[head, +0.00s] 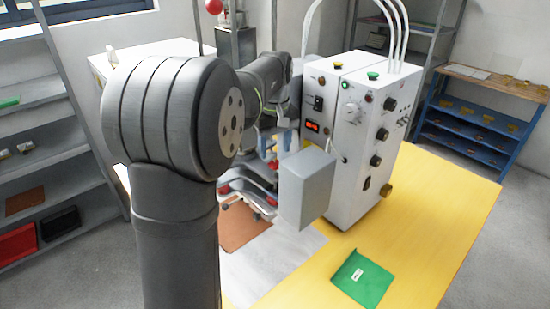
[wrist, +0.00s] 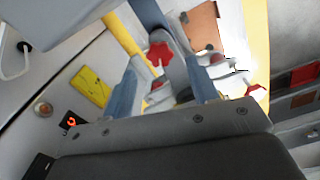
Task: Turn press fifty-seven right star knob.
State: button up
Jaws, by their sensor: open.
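A red star knob (wrist: 160,53) shows in the wrist view between the blue-grey fingers of my gripper (wrist: 148,48). The fingers are apart and nothing is held between them. I cannot tell how far the knob lies from the fingertips. Another red knob (wrist: 250,89) shows further right in the wrist view. In the head view my gripper (head: 273,147) is beside the white machine, above the press's red parts (head: 224,188). My arm and a grey box hide much of the press. No number fifty-seven is readable.
The white machine (head: 348,150) with knobs and a red display stands on the yellow table (head: 430,200). A grey box (head: 306,188) stands close to the gripper. A brown sheet (head: 245,228) and a green labelled piece (head: 362,278) lie on the table. The table's front right is mostly clear.

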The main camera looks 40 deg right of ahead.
aim_at(275, 163)
jog(key=shift+f, duration=2.05)
jog(key=c, duration=1)
jog(key=shift+o, duration=0.2)
jog(key=shift+m, duration=0.4)
jog(key=m, duration=1.1)
jog(key=shift+m, duration=0.3)
